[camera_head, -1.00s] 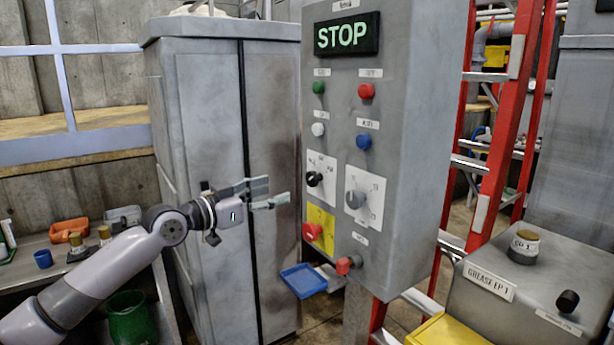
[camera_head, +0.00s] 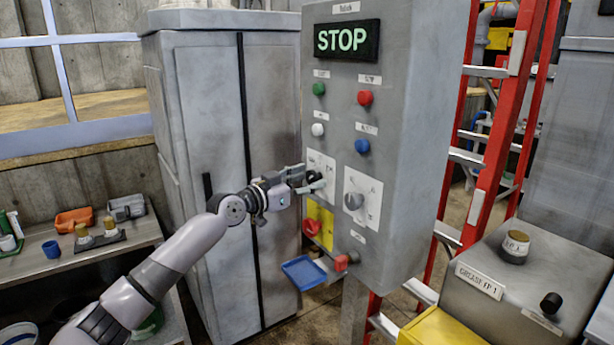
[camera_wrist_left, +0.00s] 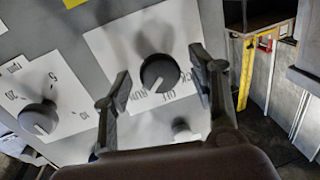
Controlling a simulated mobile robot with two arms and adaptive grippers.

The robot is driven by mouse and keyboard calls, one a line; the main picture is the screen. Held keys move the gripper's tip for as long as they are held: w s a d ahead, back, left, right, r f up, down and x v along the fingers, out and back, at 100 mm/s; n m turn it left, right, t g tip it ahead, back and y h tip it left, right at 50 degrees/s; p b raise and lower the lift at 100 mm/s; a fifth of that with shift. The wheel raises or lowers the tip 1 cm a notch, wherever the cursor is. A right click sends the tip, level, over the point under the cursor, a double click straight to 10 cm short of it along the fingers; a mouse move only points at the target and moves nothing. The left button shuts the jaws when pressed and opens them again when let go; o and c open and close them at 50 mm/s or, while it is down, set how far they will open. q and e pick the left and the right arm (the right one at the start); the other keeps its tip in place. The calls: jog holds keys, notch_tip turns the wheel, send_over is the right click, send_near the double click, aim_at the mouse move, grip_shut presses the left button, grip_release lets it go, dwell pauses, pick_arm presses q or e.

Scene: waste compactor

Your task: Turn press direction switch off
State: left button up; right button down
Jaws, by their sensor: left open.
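The grey control box (camera_head: 400,240) stands upright with a lit STOP display. Its black rotary switch (camera_head: 313,176) sits on a white plate on the left side of the box's face. My left gripper (camera_head: 311,180) is at that switch, with its fingers open to either side. In the left wrist view the black knob (camera_wrist_left: 160,73) shows between the two fingertips, with a clear gap at least on the left. Its white pointer mark is toward the lower left, near printed letters that read like RUN.
A grey numbered knob (camera_head: 355,200) sits right of the switch. Green, red, white and blue buttons are above. A red emergency button (camera_head: 311,228) on a yellow plate is below. A blue tray (camera_head: 304,273) hangs underneath. A red ladder (camera_head: 485,150) stands behind.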

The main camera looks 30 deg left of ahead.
pick_arm(q)
jog(key=shift+c, duration=0.5)
jog(key=c, duration=1.1)
